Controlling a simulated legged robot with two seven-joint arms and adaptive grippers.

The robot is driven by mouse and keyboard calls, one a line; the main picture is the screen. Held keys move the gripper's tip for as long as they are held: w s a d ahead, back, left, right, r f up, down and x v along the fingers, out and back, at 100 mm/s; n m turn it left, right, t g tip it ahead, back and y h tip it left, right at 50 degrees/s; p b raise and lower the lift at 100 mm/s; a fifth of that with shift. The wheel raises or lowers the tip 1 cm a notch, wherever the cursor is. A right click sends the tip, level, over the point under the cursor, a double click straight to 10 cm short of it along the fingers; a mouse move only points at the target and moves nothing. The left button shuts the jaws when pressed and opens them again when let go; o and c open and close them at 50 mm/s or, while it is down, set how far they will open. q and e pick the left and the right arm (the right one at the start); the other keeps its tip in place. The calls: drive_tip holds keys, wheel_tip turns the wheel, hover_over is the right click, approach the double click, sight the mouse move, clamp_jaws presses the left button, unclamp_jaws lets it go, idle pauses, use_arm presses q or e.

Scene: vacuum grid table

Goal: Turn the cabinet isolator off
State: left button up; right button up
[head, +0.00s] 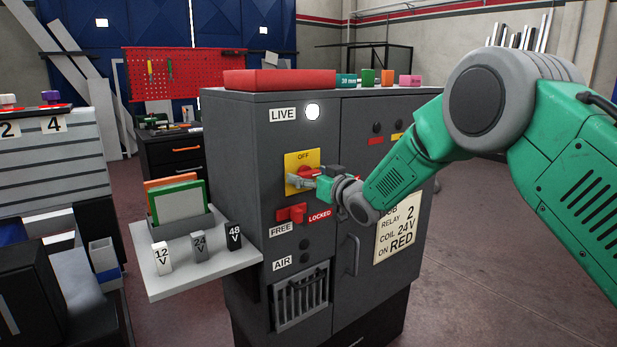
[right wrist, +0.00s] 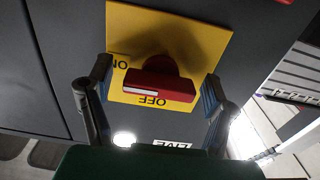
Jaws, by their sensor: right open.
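The cabinet isolator is a red handle (right wrist: 158,85) on a yellow plate (right wrist: 205,35) on the grey cabinet's front. The plate also shows in the head view (head: 292,160), with OFF at its top. In the right wrist view, turned upside down, the handle's white mark points left towards ON, with OFF below. My right gripper (right wrist: 157,72) is open, its two fingers on either side of the handle, with gaps visible. In the head view the right gripper (head: 302,182) partly covers the handle. My left gripper is not in view.
The LIVE lamp (head: 312,111) above glows white. A red lever (head: 291,213) by LOCKED and FREE labels sits just below the isolator. A shelf (head: 205,270) with voltage blocks juts out left. A cabinet door handle (head: 351,255) is lower right.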

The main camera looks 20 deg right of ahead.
drive_tip(key=shift+a, duration=0.1)
drive_tip(key=c, duration=1.2)
drive_tip(key=shift+o, duration=0.2)
